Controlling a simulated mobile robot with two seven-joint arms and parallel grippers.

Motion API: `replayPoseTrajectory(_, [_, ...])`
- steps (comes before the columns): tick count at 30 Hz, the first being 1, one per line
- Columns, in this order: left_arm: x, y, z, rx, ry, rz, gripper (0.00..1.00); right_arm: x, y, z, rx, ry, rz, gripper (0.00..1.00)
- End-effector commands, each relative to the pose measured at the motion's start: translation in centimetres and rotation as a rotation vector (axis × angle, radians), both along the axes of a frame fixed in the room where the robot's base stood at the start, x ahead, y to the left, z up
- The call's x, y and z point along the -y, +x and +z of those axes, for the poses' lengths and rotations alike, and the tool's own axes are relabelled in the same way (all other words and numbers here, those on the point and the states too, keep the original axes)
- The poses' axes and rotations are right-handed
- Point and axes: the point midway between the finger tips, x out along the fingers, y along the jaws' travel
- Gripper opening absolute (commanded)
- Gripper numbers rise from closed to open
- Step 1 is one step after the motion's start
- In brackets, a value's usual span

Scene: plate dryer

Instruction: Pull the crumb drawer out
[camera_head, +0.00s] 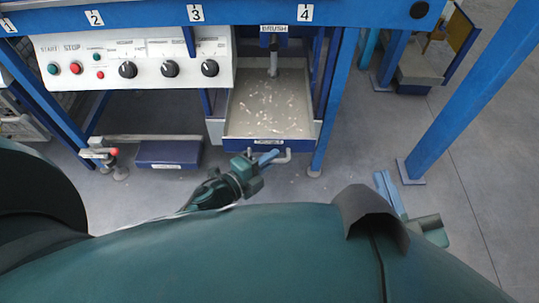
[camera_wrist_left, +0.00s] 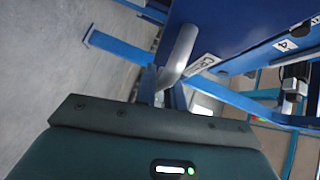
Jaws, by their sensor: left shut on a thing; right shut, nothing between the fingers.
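The crumb drawer (camera_head: 250,143) is a light tray with a blue front, scattered with pale crumbs, and it stands out from the frame under the control panel in the head view. Its grey bar handle (camera_head: 282,158) is on the front. My left gripper (camera_head: 265,159) is at the handle and shut on it. In the left wrist view the blue drawer front (camera_wrist_left: 230,25), the handle (camera_wrist_left: 180,55) and my left gripper's fingers (camera_wrist_left: 162,88) show, with the handle running down to the fingers. My right gripper (camera_head: 390,190) is shut and empty, to the right, away from the drawer.
A brush (camera_head: 272,62) hangs above the back of the drawer. A control panel (camera_head: 135,62) with knobs and buttons is at upper left. A blue box (camera_head: 168,154) and a red-tipped lever (camera_head: 113,152) are low on the left. A blue post (camera_head: 452,100) stands right; floor between is clear.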

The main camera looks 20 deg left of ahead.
Motion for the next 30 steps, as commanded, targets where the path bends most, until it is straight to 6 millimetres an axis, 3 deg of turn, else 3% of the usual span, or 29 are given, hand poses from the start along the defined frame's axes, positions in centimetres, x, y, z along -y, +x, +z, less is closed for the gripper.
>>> replayPoseTrajectory(7, [-0.1,0.0,0.0,0.000,0.001,0.001,0.00,0.0,0.0,0.0,-0.001,0.000,-0.001,0.00])
replayPoseTrajectory(8, [-0.1,0.0,0.0,0.000,0.001,0.001,0.12,0.0,0.0,0.0,-0.001,0.000,-0.001,0.00])
replayPoseTrajectory(11, [-0.1,0.0,0.0,0.000,0.001,0.001,0.20,0.0,0.0,0.0,0.000,0.000,-0.001,0.00])
replayPoseTrajectory(20, [-0.3,-0.3,0.1,-0.001,0.001,0.001,0.20,0.0,0.2,0.4,0.010,-0.001,-0.001,0.00])
replayPoseTrajectory(23, [-0.9,-1.4,0.3,-0.003,0.001,0.002,0.20,0.0,0.3,0.8,0.017,-0.006,-0.002,0.00])
replayPoseTrajectory(30, [-3.4,-5.9,1.1,-0.005,0.000,0.002,0.20,0.1,0.2,1.0,0.018,-0.032,-0.007,0.00])
